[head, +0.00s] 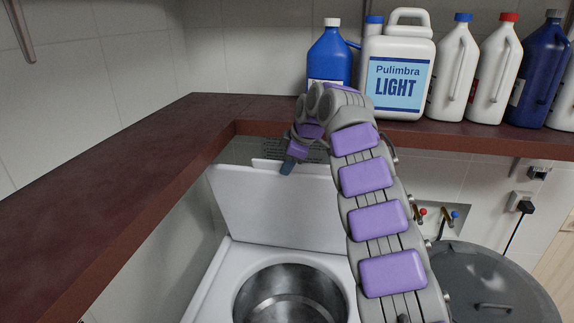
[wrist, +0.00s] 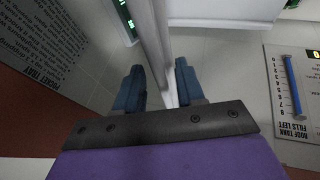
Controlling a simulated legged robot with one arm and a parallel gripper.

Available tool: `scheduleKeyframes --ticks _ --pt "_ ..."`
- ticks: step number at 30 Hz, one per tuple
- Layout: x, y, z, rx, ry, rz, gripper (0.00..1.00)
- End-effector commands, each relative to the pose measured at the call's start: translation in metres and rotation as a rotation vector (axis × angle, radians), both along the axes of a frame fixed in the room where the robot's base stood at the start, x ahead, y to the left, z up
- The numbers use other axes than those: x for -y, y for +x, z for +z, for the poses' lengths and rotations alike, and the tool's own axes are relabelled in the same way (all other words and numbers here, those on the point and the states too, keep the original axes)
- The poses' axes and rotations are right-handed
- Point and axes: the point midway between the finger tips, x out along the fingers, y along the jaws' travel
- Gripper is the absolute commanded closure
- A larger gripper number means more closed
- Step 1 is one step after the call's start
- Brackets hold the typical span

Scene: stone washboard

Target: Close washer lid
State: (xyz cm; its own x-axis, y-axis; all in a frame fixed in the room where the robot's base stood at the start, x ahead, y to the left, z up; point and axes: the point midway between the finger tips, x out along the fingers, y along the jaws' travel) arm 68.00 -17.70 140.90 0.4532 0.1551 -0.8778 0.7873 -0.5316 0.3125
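The washer lid (head: 275,205) is a white panel standing raised at the back of the washer. The washer (head: 213,290) is open, with its metal drum (head: 290,295) in plain view. My gripper (head: 288,166) is at the top edge of the lid, reached over from the right. In the wrist view, the lid's edge (wrist: 158,45) runs between the two spread fingers of my gripper (wrist: 158,88). The fingers are apart; I cannot tell whether either touches the lid. My arm hides the right part of the lid.
A dark red-brown shelf (head: 130,190) wraps the left and back walls. A blue bottle (head: 330,58), a Pulimbra LIGHT jug (head: 398,80) and several other bottles stand on it. A grey round-lidded bin (head: 490,280) is at right, below the taps (head: 447,217).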

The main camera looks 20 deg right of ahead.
Motion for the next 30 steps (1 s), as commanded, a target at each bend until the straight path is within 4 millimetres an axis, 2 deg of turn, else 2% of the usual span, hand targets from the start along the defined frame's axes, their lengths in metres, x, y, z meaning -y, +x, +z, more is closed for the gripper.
scheduleKeyframes --ticks 4,13,24,30 --pt "-0.0001 0.0029 -0.0071 -0.001 0.001 -0.001 0.62" --pt "-0.0007 0.0038 -0.0085 0.000 0.000 -0.001 0.63" --pt "-0.0008 0.0042 -0.0085 0.000 0.000 -0.001 0.98" --pt "-0.0008 0.0044 -0.0086 0.000 0.000 -0.001 1.00"
